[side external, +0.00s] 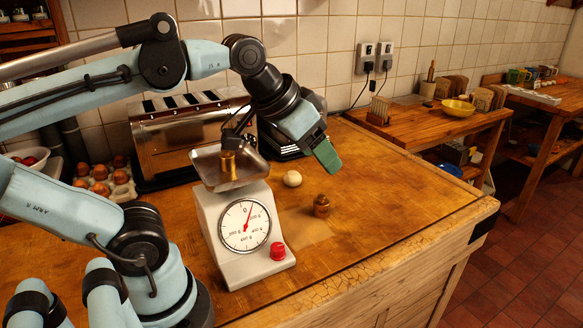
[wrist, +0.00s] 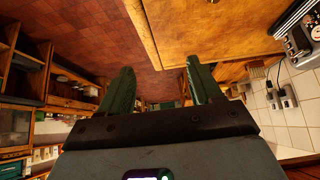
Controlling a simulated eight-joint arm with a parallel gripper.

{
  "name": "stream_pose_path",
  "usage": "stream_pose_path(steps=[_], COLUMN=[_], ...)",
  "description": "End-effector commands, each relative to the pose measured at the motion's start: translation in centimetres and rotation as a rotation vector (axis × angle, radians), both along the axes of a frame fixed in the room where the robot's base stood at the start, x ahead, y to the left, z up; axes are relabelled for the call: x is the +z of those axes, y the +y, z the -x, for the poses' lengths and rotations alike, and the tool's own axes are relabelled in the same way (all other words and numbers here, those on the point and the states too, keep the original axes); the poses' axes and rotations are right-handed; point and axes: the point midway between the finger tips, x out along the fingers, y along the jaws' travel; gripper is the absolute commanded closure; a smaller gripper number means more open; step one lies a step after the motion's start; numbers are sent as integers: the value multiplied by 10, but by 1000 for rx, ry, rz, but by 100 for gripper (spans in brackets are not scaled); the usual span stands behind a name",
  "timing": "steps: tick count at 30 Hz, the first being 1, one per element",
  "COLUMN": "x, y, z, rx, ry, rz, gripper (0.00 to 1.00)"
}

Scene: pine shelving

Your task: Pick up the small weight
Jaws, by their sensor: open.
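A small brown metal weight with a knob on top (side external: 321,206) stands upright on the wooden counter, right of the kitchen scale. A brass weight (side external: 228,165) stands in the metal pan of the white scale (side external: 245,240). I cannot tell for sure which weight is the smaller. My gripper (side external: 326,158) is above the counter, above and apart from the brown weight, tilted down to the right. In the wrist view, its two green fingers (wrist: 159,68) are spread with nothing between them. Neither weight shows in the wrist view.
A white egg or ball (side external: 292,178) lies just behind the brown weight. A toaster (side external: 185,135) and a carton of eggs (side external: 103,182) stand at the back left. The counter's right side is clear. A lower table with a yellow bowl (side external: 458,108) stands beyond.

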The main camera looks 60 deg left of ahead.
Motion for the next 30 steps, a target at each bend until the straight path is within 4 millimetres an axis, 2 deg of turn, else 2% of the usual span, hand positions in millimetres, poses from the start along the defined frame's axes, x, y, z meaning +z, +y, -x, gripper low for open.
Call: stream_pose_path(steps=[1,6,9,14,21,26,30], x=[12,46,30,15,-1,3,16], y=[0,0,2,10,32,54,68], z=[0,1,9,22,48,68,83], rx=[0,1,73,210,554,895,1182], ry=[0,2,70,156,237,168,4], rz=[0,0,-4,-28,-128,-237,-313], gripper=[36,36,36,36,36,36,36])
